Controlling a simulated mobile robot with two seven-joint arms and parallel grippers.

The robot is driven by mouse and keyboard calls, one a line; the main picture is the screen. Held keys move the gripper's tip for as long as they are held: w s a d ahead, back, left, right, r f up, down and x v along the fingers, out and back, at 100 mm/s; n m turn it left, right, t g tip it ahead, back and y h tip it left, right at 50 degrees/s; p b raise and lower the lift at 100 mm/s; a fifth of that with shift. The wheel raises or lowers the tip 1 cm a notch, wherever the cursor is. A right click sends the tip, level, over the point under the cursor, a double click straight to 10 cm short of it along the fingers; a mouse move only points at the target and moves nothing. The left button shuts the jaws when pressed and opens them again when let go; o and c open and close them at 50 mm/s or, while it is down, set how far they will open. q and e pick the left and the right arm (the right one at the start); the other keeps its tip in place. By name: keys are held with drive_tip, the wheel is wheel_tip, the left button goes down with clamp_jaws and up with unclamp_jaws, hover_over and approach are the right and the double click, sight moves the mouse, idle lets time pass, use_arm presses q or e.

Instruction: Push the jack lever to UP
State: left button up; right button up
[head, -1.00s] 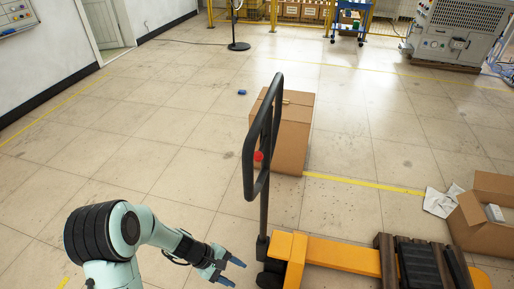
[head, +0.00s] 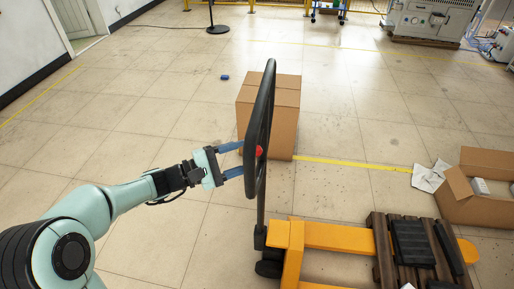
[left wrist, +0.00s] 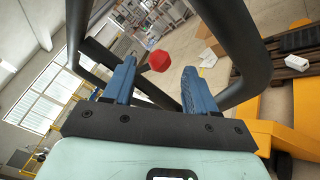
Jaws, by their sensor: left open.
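The jack lever is a small red knob (head: 258,151) inside the black loop handle (head: 262,115) of the yellow pallet jack (head: 330,238). In the left wrist view the red knob (left wrist: 158,61) shows between and beyond my blue fingertips. My left gripper (head: 236,160) is open beside the handle, its two fingers pointing right toward the knob, one above and one below its height. I see no clear contact with the knob. The handle stands nearly upright. My right gripper is out of view.
A cardboard box (head: 270,110) stands behind the handle. An open box (head: 480,195) with crumpled paper (head: 430,176) lies at right. A dark wooden pallet (head: 385,265) sits on the jack's forks. The floor at left is clear.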

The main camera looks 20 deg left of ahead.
sight(257, 150)
use_arm(q)
drive_tip(key=x, duration=0.5)
drive_tip(key=shift+w+p, duration=0.1)
drive_tip(key=shift+p, duration=0.3)
